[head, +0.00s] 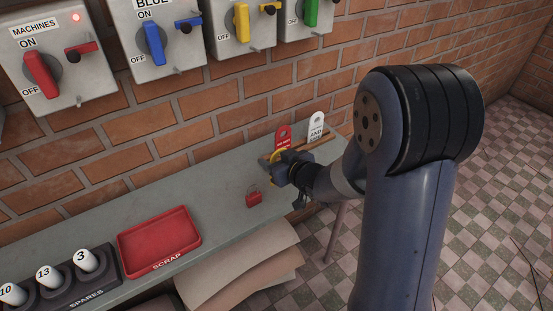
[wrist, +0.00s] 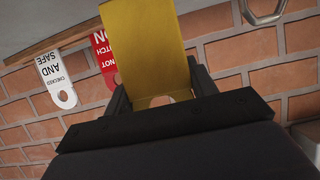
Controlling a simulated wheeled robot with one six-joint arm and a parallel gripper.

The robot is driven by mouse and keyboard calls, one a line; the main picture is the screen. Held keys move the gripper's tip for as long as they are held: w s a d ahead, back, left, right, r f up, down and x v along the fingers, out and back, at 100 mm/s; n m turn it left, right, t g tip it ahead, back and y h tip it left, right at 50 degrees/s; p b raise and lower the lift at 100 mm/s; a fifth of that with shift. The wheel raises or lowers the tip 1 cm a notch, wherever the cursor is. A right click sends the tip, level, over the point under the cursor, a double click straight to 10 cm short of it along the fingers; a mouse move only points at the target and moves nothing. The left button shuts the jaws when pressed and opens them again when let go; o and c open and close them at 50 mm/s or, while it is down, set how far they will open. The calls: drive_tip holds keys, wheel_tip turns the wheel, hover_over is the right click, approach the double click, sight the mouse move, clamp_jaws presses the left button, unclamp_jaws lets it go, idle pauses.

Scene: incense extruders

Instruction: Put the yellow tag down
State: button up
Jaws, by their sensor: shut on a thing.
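The yellow tag (wrist: 148,38) is held between the fingers of my gripper (wrist: 160,92) in the wrist view, with part of its hole showing near the jaws. In the head view my gripper (head: 275,162) is over the far right end of the grey shelf (head: 215,185), and only a bit of yellow shows at its fingers. I cannot tell whether the tag touches anything below it. A red tag (head: 283,133) and a white "AND SAFE" tag (head: 316,127) stand upright by a wooden strip (head: 313,145) close beside the gripper.
A red padlock (head: 254,200) sits on the shelf in front of the gripper. A red scrap tray (head: 160,243) and a spares holder (head: 88,287) with numbered white pieces are further left. Switch boxes (head: 162,38) hang on the brick wall. Bare shelf lies between tray and padlock.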

drive_tip(key=shift+f+b, duration=0.55)
drive_tip(key=shift+f, duration=0.05)
drive_tip(key=o, duration=1)
drive_tip(key=shift+r, duration=0.1)
drive_tip(key=shift+r+p+v, duration=0.15)
drive_tip(key=shift+p+v, duration=0.3)
drive_tip(key=shift+v, duration=1.6)
drive_tip(key=shift+r+p+v, duration=0.2)
drive_tip(key=shift+p+v, duration=0.2)
drive_tip(key=shift+v, duration=1.7)
drive_tip(key=shift+r+p+v, duration=0.15)
drive_tip(key=shift+p+v, duration=0.3)
drive_tip(key=shift+v, duration=1.6)
drive_tip(key=shift+w+a, duration=0.1)
drive_tip(key=shift+w, duration=0.05)
